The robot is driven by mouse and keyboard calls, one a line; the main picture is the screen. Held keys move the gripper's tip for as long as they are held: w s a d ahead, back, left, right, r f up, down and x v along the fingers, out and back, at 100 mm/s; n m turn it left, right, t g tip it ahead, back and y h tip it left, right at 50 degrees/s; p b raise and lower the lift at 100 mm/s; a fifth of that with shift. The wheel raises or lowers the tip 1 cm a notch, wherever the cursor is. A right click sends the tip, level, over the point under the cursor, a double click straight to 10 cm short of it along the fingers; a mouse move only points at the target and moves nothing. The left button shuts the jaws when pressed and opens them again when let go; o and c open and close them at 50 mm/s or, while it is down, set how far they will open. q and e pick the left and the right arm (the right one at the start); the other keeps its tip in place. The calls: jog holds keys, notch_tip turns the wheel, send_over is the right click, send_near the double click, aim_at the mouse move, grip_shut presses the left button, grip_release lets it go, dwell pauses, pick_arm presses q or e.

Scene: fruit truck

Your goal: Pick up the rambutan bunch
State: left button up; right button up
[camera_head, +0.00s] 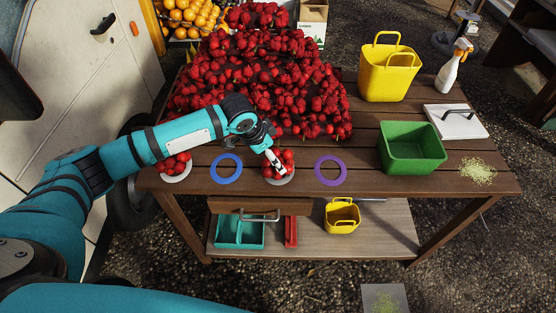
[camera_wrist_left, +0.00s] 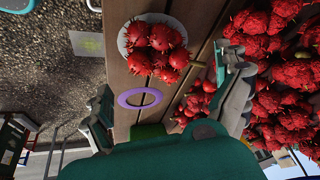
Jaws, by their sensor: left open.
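A red rambutan bunch (camera_head: 287,158) sits on a white round plate (camera_head: 283,181) near the table's front edge. The bunch (camera_wrist_left: 150,48) also shows at the top of the left wrist view on its plate (camera_wrist_left: 124,35), with a stem end at its right. My left gripper (camera_head: 274,165) is at the bunch in the head view, its fingers partly covering it. In the left wrist view the fingers (camera_wrist_left: 165,85) are spread apart. Contact cannot be told. A second bunch (camera_head: 175,163) sits on a plate at left. My right gripper is not in view.
A large rambutan heap (camera_head: 260,80) fills the back of the table. A blue ring (camera_head: 226,157) and a purple ring (camera_head: 330,182) lie beside the plate. A green bin (camera_head: 412,160), yellow basket (camera_head: 390,75) and spray bottle (camera_head: 450,72) stand at right.

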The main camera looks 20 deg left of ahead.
aim_at(286, 158)
pick_arm(q)
jog(key=shift+w+d+f, duration=0.15)
jog(key=shift+w+f, duration=0.05)
jog(key=shift+f, duration=0.4)
jog(key=p+x, duration=0.1)
jog(key=x, duration=0.3)
jog(key=shift+f+p, duration=0.15)
jog(key=shift+p, duration=0.2)
jog(key=shift+w+d+f, duration=0.1)
jog(key=shift+f, duration=0.35)
jog(key=shift+r, duration=0.1)
jog(key=c, duration=0.8)
